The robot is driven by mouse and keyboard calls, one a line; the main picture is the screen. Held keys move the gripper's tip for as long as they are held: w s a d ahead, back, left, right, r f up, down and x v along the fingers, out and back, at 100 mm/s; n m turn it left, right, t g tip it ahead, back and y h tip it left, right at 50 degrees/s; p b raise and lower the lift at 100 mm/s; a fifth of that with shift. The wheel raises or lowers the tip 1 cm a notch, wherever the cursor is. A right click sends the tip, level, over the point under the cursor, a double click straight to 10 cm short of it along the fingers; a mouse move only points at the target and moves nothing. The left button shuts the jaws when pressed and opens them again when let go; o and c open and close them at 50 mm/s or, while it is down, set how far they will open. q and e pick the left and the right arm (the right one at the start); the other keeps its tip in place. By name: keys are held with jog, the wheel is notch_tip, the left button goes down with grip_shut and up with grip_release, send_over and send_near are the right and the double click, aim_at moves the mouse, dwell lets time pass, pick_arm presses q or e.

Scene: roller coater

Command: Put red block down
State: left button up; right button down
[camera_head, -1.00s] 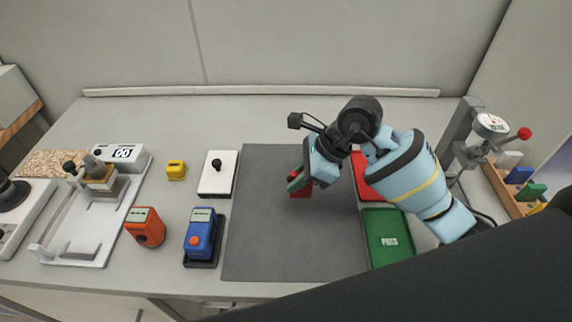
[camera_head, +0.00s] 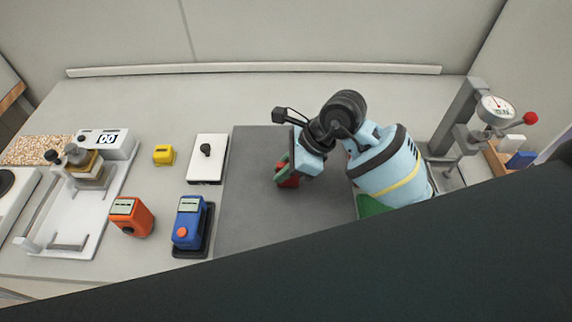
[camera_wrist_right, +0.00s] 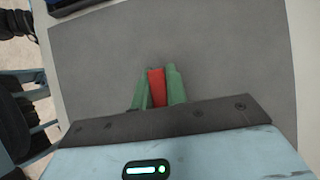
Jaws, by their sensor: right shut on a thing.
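The red block (camera_head: 288,176) is over the dark grey mat (camera_head: 250,210), near its middle. My right gripper (camera_head: 284,174) is shut on the red block. In the right wrist view the red block (camera_wrist_right: 157,87) sits between the two green fingers, with the bare grey mat (camera_wrist_right: 220,60) beyond it. I cannot tell whether the block touches the mat. My left gripper is not in view.
Left of the mat are a blue device (camera_head: 188,222), an orange device (camera_head: 131,216), a white box with a black knob (camera_head: 207,160) and a small yellow block (camera_head: 164,155). A gauge stand (camera_head: 463,115) is at the right. A green tray (camera_head: 372,206) is mostly hidden by my arm.

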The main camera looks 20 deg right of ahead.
jog(key=shift+s+a, duration=0.1)
jog(key=shift+f, duration=0.2)
jog(key=c, duration=1.4)
grip_release()
jog(key=shift+r, duration=0.2)
jog(key=v, duration=1.2)
